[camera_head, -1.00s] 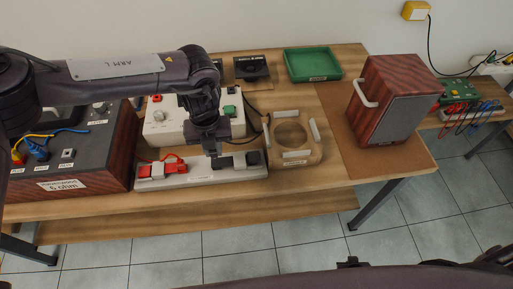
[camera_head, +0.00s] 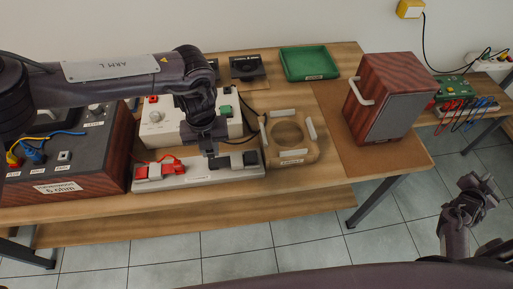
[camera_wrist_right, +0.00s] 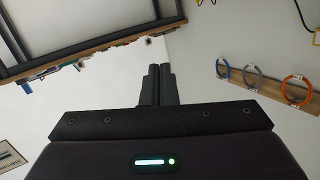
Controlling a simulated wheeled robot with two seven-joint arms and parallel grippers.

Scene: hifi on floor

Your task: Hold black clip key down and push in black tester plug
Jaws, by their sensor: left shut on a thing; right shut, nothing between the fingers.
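My left gripper (camera_head: 211,152) points down over the strip, left of the black key. It is shut on a small dark thing, apparently the black tester plug, mostly hidden by the fingers; a black cable runs off to the right. Whether the plug touches the clip cannot be told. My right gripper (camera_head: 484,186) is shut and empty, over the floor at the right; its fingers show in the right wrist view (camera_wrist_right: 160,82).
A white box with knobs (camera_head: 158,118) stands behind the strip, and a dark wood-sided box (camera_head: 60,165) to its left. A wooden fixture (camera_head: 290,160), a green tray (camera_head: 310,64) and a red-wood speaker (camera_head: 390,97) stand to the right.

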